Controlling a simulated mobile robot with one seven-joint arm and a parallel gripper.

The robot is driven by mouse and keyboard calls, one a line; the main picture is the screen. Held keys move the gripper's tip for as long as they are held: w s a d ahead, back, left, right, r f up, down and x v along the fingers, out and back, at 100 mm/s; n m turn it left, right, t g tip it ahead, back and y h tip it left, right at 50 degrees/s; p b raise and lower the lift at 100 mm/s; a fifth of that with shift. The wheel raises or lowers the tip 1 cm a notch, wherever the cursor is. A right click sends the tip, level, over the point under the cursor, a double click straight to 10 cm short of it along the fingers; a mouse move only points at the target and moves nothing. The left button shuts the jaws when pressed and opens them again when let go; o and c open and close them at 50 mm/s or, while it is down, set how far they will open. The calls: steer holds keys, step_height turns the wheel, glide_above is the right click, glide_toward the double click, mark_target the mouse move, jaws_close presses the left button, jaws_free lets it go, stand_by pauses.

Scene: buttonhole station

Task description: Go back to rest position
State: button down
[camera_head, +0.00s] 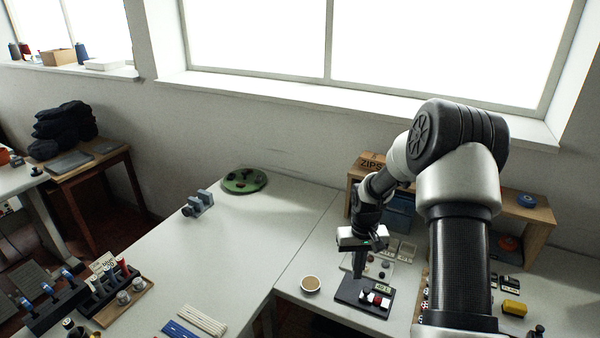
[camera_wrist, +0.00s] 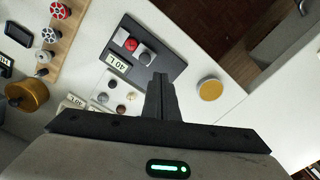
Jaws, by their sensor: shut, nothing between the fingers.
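My gripper (camera_head: 358,268) points down above the right-hand table, over the back edge of a dark plate labelled 40 L (camera_head: 365,297). In the wrist view my gripper (camera_wrist: 160,78) shows its two dark fingers pressed together, with nothing between them. In that view the dark plate (camera_wrist: 160,70) lies just beyond the fingertips and carries a red piece (camera_wrist: 130,44) and a pale block. My arm bends at a high elbow on the right of the head view and hides part of the table behind it.
A round tan-topped dish (camera_head: 310,284) stands left of the plate. A tray of small buttons (camera_head: 377,266) lies behind it. A wooden ZIPS shelf (camera_head: 522,212) stands at the back. A green disc (camera_head: 243,181) and grey clamp (camera_head: 198,203) sit on the left table, whose middle is clear.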

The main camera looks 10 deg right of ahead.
steer(key=s+a+r+t+h, duration=0.15)
steer(key=s+r, duration=0.25)
steer(key=r, duration=0.8)
steer(key=s+a+r+t, duration=0.1)
steer(key=s+a+r, duration=0.25)
steer(key=r, duration=0.85)
steer(key=s+a+r+t, duration=0.1)
steer(key=s+r, duration=0.2)
steer(key=s, duration=0.3)
steer(key=s+a+r+t+y, duration=0.1)
steer(key=s+a+r, duration=0.1)
steer(key=s, duration=0.5)
steer(key=s+a+r+t, duration=0.1)
steer(key=s+a+r, duration=0.1)
steer(key=s+r, duration=0.2)
steer(key=shift+s+r+n+p, duration=0.4)
steer(key=shift+s+p, duration=0.05)
steer(key=shift+s, duration=0.7)
steer(key=shift+y, duration=0.25)
